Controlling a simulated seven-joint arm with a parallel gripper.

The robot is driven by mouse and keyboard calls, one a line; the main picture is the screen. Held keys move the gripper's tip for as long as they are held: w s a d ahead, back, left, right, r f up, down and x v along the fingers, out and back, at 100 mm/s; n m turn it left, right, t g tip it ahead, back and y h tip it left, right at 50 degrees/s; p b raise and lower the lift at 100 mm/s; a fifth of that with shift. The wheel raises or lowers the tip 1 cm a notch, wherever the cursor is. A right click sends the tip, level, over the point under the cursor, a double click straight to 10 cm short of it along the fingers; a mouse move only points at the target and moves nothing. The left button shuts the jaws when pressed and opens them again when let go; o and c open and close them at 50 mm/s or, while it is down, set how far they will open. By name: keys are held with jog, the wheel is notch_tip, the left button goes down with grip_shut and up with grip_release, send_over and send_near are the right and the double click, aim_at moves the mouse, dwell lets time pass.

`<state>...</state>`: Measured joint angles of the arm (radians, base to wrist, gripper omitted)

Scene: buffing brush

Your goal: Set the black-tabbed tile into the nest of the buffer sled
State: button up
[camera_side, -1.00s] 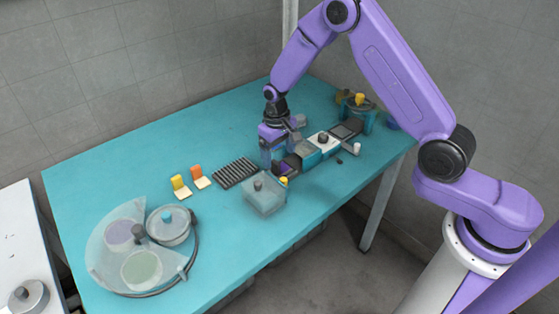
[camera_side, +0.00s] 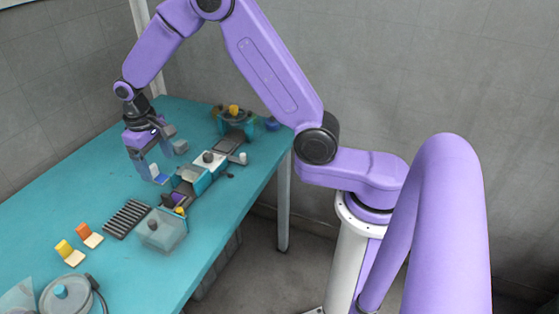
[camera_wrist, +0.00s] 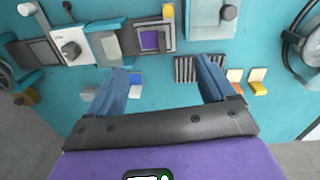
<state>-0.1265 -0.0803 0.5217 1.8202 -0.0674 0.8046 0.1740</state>
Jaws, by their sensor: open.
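My gripper (camera_side: 155,166) is open and empty above the table, left of the row of fixtures. Its two spread fingers also show in the wrist view (camera_wrist: 163,68). The buffer sled appears to be the dark-framed part (camera_wrist: 144,28) beside the yellow knob. In its frame lies a purple square with a dark upright tab (camera_wrist: 149,40), seemingly the black-tabbed tile; whether it sits fully flat cannot be told. The purple patch also shows in the side view (camera_side: 178,197). A white tile with a blue tab (camera_wrist: 136,84) lies on the table near the left finger.
Tiles with orange (camera_side: 88,236) and yellow (camera_side: 69,253) tabs stand near a dark ribbed rack (camera_side: 127,219). A translucent box with a knob (camera_side: 161,232) is by the table's front edge. Other fixtures (camera_side: 208,162) continue toward the back. Table left of the gripper is clear.

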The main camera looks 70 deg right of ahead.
jog(key=s+a+r+n, duration=0.3)
jog(key=s+r, duration=0.1)
jog(key=s, duration=0.3)
jog(key=s+d+r+n, duration=0.1)
jog(key=s+d+n, duration=0.1)
jog(key=s, duration=0.7)
jog(key=s+d+r+n, duration=0.1)
jog(key=s+d+n, duration=0.1)
jog(key=s, duration=0.7)
jog(key=s+d+r+n+y, duration=0.1)
jog(key=s+n, duration=0.3)
jog(key=s, duration=0.5)
jog(key=shift+d+r+n, duration=0.3)
jog(key=shift+d+r, duration=0.15)
jog(key=shift+d, duration=0.15)
